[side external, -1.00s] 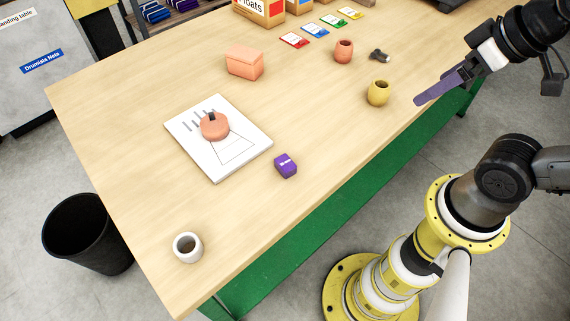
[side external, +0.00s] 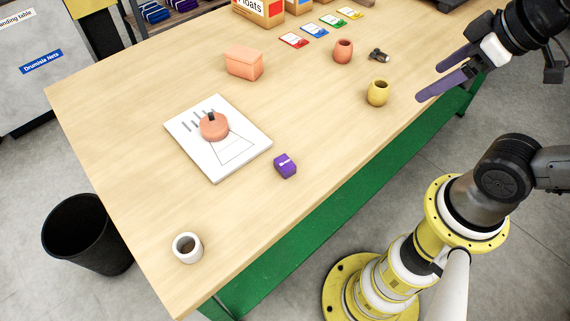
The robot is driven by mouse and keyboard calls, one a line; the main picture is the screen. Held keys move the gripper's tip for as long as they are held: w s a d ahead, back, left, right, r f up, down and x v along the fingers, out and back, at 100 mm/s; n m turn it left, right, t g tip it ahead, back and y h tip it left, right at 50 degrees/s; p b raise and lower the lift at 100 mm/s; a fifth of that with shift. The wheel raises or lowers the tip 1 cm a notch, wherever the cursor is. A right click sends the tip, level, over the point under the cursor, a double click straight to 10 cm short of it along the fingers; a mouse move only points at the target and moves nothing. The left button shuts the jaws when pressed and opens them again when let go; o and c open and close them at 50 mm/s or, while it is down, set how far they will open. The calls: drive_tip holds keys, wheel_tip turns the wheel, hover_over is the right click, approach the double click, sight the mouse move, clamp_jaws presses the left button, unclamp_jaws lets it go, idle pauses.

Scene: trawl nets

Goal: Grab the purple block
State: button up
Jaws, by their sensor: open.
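The purple block (side external: 285,167) sits on the wooden table near its front edge, just right of the white board. It has a small white label on it and nothing touches it. My gripper (side external: 427,84) is at the upper right, above the table's front right edge. It is well to the right of the block and apart from it. Its two long purple fingers are spread, with nothing between them.
A white board (side external: 245,150) carries an orange round piece (side external: 214,125). Also on the table (side external: 130,120) are a yellow cup (side external: 378,93), a red cup (side external: 343,51), an orange box (side external: 244,63) and a white cup (side external: 187,247). Table space around the block is clear.

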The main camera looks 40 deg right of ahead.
drive_tip(key=w+a+r+n, duration=0.1)
drive_tip(key=w+r+n, duration=0.2)
drive_tip(key=w+n, duration=0.25)
drive_tip(key=n+g, duration=0.6)
drive_tip(key=n, duration=0.3)
hover_over(285, 162)
wheel_tip(285, 162, down, 16)
drive_tip(key=f, duration=0.7)
drive_tip(key=shift+s+a+f, duration=0.15)
drive_tip(key=shift+s+f, duration=0.05)
drive_tip(key=shift+f, duration=0.2)
drive_tip(key=shift+w+f, duration=0.2)
drive_tip(key=shift+f, duration=2.45)
drive_tip(key=c, duration=1.5)
